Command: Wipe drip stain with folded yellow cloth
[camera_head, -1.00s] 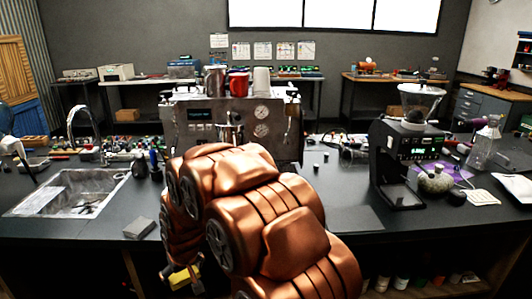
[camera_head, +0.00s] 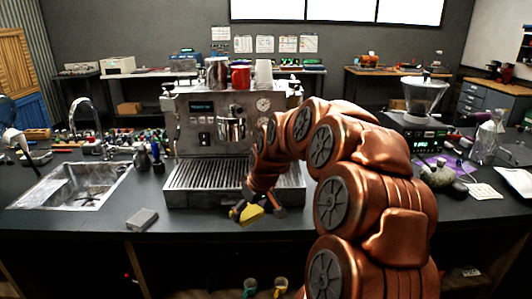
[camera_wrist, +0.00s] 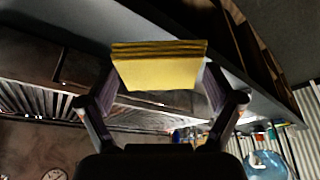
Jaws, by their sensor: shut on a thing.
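My gripper (camera_head: 258,211) is at the front of the espresso machine (camera_head: 215,125), by the right part of its slatted drip tray (camera_head: 205,175). It is shut on the folded yellow cloth (camera_head: 250,215). In the wrist view the layered cloth (camera_wrist: 160,70) sits between the two fingers of my gripper (camera_wrist: 159,92), its folded edges showing. The cloth is close to the counter's front edge; I cannot tell whether it touches a surface. I cannot make out the drip stain in either view; my arm and the cloth hide part of the counter.
A grey block (camera_head: 142,220) lies on the black counter (camera_head: 190,222) left of the cloth. A sink (camera_head: 70,186) is at the left. A grinder (camera_head: 425,100) stands behind my arm at the right. Cups, including a red mug (camera_head: 240,77), stand on the machine.

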